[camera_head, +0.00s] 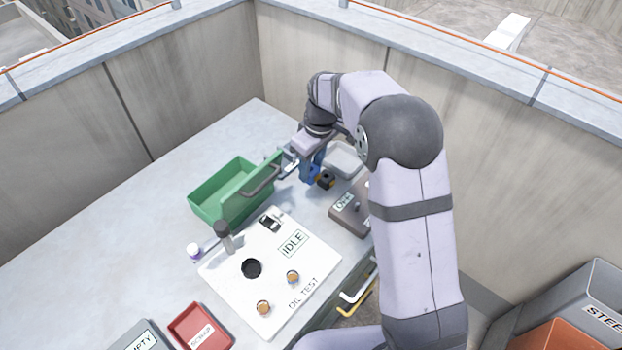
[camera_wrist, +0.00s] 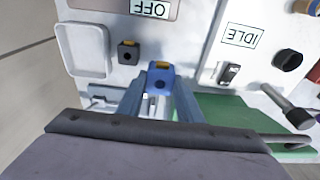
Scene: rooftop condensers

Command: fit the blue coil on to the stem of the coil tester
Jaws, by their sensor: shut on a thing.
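My gripper (camera_wrist: 160,100) is shut on the blue coil (camera_wrist: 160,77), a small blue block with a dark round opening and a yellow top patch. In the head view the blue coil (camera_head: 310,173) hangs below my wrist, right of the green bin. The coil tester (camera_head: 225,276) is a white panel with an IDLE display, a rocker switch, a black knob and two brass-coloured posts. An upright grey post (camera_head: 223,238) stands at its left corner and looks like the stem; it also shows in the wrist view (camera_wrist: 292,108). Nothing is seen on it. The coil is apart from it.
A black coil (camera_wrist: 128,51) lies near the held coil. A pale tray (camera_wrist: 82,50) and a box with an OFF display (camera_wrist: 148,8) are close by. The green bin (camera_head: 205,198) stands between gripper and post. A purple-marked white cylinder (camera_head: 194,251) and red tray (camera_head: 183,328) are near the tester.

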